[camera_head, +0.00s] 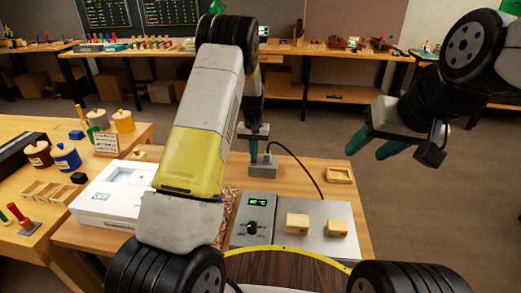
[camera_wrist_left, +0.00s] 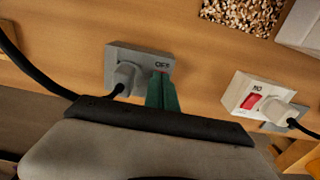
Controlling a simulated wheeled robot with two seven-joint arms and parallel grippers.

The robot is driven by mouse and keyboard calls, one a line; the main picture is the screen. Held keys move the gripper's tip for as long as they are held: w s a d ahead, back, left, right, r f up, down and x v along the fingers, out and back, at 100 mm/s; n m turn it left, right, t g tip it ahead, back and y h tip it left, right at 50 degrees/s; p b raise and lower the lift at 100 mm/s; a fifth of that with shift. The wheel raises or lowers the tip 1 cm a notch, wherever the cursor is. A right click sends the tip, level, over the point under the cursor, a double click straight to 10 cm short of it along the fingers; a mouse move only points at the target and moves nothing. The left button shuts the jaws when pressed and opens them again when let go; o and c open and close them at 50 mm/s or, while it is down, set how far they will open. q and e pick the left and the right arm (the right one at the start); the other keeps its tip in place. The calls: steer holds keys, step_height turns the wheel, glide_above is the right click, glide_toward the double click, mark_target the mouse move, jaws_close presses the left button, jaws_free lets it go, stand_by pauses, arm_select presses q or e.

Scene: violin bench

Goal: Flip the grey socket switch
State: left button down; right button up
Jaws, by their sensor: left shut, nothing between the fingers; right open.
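The grey socket (camera_head: 262,168) sits near the far edge of the bench, with a plug and black cable in it. In the left wrist view the grey socket (camera_wrist_left: 145,57) shows an OFF label at its right end. My left gripper (camera_head: 253,148) points down over the socket. In the wrist view its shut green fingers (camera_wrist_left: 162,82) overlap the socket's right end just below the label and hide the switch. I cannot tell whether they touch it. My right gripper (camera_head: 368,151) is open and empty, raised at the right.
A white socket (camera_wrist_left: 245,92) with a red switch (camera_wrist_left: 251,101) and a plug stands to the right in the wrist view. A control box (camera_head: 255,215) with a green display and a white box (camera_head: 105,205) stand on the bench. A black cable (camera_head: 305,170) crosses right of the grey socket.

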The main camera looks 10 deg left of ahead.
arm_select(q)
steer(key=shift+f, duration=0.15)
steer(key=shift+r, duration=3.55)
steer(key=s+a+r+t+h, duration=0.1)
steer(key=s+r, duration=0.6)
steer(key=r, duration=0.2)
steer(key=s+r+t+h, duration=0.1)
steer(key=s+r+t, duration=0.1)
steer(key=s+r, duration=0.6)
steer(key=s+r+t, duration=0.1)
steer(key=s+r, duration=0.1)
steer(key=s, duration=0.8)
steer(key=s+r+t, duration=0.2)
steer(key=s+r, duration=0.1)
steer(key=s, duration=0.6)
steer(key=shift+s+d+r+m, duration=0.2)
steer(key=shift+s+d+m, duration=0.1)
steer(key=shift+s, duration=0.1)
